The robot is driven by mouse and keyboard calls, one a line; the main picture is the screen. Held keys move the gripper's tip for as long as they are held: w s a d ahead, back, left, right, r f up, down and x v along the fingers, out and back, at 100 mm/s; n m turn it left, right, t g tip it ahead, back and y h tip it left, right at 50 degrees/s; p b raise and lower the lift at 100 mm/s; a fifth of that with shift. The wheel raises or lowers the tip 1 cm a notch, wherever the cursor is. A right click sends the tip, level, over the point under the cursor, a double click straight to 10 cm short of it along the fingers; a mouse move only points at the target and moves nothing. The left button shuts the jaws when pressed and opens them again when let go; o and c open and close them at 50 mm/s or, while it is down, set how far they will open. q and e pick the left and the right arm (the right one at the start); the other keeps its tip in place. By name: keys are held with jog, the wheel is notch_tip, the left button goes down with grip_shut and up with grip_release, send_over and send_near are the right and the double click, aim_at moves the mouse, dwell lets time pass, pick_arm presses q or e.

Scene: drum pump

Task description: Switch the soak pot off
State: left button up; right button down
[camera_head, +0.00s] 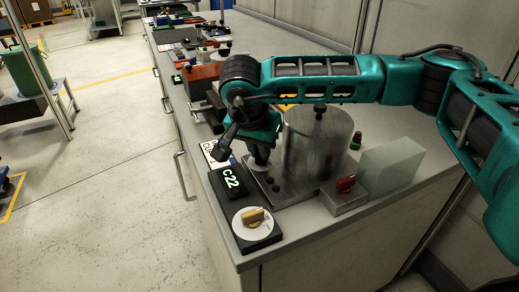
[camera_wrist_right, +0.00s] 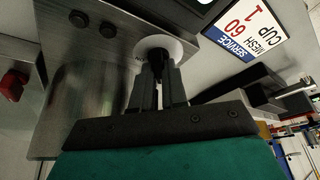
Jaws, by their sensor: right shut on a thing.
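The soak pot (camera_head: 312,150) is a metal cylinder with a dark lid knob, standing on a metal base plate (camera_head: 297,190). Two black buttons sit on the plate, seen also in the right wrist view (camera_wrist_right: 92,25). My right gripper (camera_head: 258,163) reaches down at the plate's left corner. In the right wrist view its fingers (camera_wrist_right: 158,78) are shut on a small knob at a white round dial (camera_wrist_right: 172,43); the knob itself is mostly hidden between them. My left gripper is not in view.
A metal box with a red switch (camera_head: 345,187) and a pale translucent block (camera_head: 391,166) stand right. A service sign (camera_wrist_right: 245,30) lies beside the plate.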

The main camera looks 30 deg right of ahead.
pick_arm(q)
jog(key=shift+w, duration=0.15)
pick_arm(e)
jog(key=shift+n, duration=0.4)
jog(key=c, duration=1.4)
grip_release()
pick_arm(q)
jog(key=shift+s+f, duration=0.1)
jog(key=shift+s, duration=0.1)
pick_arm(e)
jog(key=shift+o, duration=1.2)
pick_arm(q)
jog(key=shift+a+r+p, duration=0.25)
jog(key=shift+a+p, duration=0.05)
jog(key=shift+p, duration=0.25)
pick_arm(e)
jog(key=v, duration=1.3)
jog(key=shift+s, duration=0.15)
jog(key=shift+d, duration=0.15)
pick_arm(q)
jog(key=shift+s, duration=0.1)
pick_arm(e)
jog(key=shift+s, duration=0.1)
